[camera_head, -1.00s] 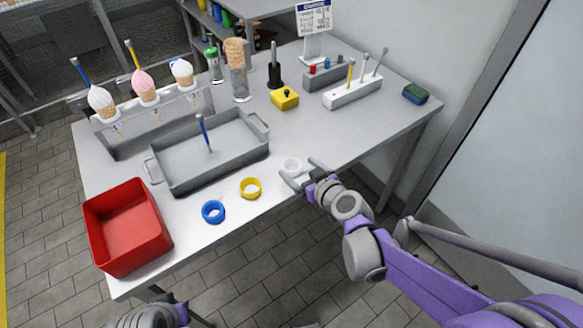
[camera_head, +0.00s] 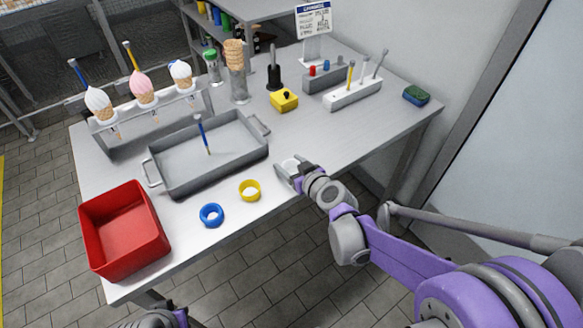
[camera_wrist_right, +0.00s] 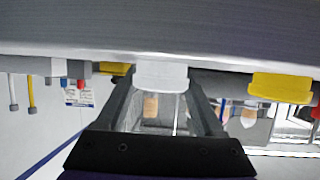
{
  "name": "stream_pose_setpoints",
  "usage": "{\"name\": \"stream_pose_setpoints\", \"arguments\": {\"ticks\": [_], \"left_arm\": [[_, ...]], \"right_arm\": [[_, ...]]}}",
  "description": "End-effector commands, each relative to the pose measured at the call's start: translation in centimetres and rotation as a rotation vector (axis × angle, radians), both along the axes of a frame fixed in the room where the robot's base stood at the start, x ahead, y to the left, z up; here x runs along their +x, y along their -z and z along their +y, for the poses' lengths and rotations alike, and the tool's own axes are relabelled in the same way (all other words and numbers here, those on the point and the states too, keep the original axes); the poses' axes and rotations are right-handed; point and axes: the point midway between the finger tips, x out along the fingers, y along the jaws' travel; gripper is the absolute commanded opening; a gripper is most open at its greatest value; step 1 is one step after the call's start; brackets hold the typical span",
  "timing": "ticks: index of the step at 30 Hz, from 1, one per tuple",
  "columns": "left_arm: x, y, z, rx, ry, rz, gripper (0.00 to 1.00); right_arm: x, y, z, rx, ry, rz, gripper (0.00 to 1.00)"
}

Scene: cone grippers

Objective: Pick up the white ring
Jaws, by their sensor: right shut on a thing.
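The white ring (camera_head: 291,164) is near the table's front edge, to the right of the yellow ring, and is partly hidden by my right gripper (camera_head: 289,170) in the head view. My right gripper is shut on it. In the wrist view the white ring (camera_wrist_right: 162,76) sits between the two fingers (camera_wrist_right: 162,95), close against the grey table surface. I cannot tell whether it is clear of the table. Only a grey and purple part of my left arm shows at the bottom edge of the head view; its fingers are out of frame.
A yellow ring (camera_head: 249,190), a blue ring (camera_head: 211,215) and a red bin (camera_head: 124,232) lie along the front of the table (camera_head: 330,135). Behind them is a grey tray (camera_head: 180,183) with a blue stick. A rack (camera_head: 150,128) holds several cones. A yellow box (camera_head: 284,99) stands farther back.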

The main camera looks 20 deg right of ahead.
Motion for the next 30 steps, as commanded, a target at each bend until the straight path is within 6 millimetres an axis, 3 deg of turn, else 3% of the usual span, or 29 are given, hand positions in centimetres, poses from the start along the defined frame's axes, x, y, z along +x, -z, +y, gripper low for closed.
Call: {"name": "stream_pose_setpoints", "arguments": {"ticks": [1, 5, 14, 24, 30], "left_arm": [[0.0, 0.0, 0.0, 0.000, 0.000, 0.000, 0.00], [0.0, 0.0, 0.0, 0.000, 0.000, 0.000, 0.00], [0.0, -0.3, 0.0, 0.000, 0.000, -0.001, 0.00], [0.0, -2.6, 0.0, 0.000, 0.000, -0.009, 0.00], [0.0, -3.2, 0.0, 0.000, 0.000, -0.011, 0.00]], "right_arm": [[0.0, 0.0, 0.0, 0.000, 0.000, 0.000, 0.39], [0.0, 0.0, 0.0, 0.000, 0.000, 0.000, 0.17], [0.0, -0.7, 0.0, 0.000, 0.000, 0.000, 0.17], [0.0, -7.3, 0.0, -0.001, 0.001, -0.001, 0.17], [0.0, -9.6, 0.0, -0.001, 0.000, 0.000, 0.17]]}}
